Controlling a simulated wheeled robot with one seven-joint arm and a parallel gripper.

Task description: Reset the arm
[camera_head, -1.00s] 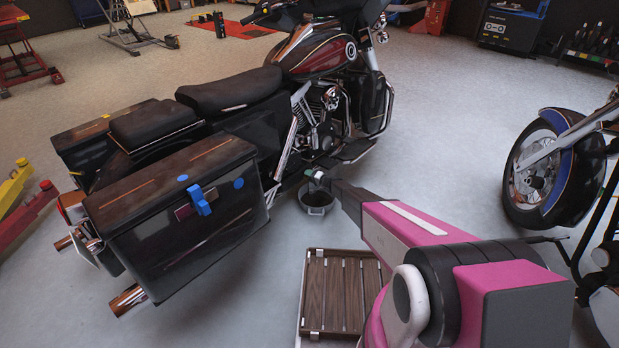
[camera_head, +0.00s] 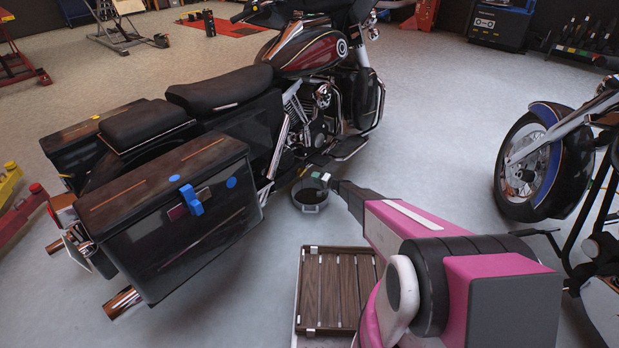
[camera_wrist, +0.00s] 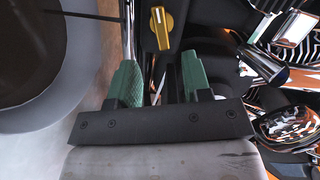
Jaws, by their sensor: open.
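My pink and black arm (camera_head: 410,230) reaches forward and low toward the dark red motorcycle (camera_head: 310,50). My gripper (camera_head: 320,177) is small in the head view, above the round grey pan beside the motorcycle's engine. In the wrist view my gripper (camera_wrist: 160,82) shows two green fingers spread apart, with no object clearly held between them. A yellow lever-like part (camera_wrist: 162,25) lies just beyond the fingertips, and I cannot tell how far off it is.
The grey pan (camera_head: 310,207) stands on the floor below my gripper. A slatted wooden crate (camera_head: 313,300) lies close to my arm. A blue-fendered motorcycle (camera_head: 540,165) stands at the right. Open floor (camera_head: 440,130) lies between the motorcycles.

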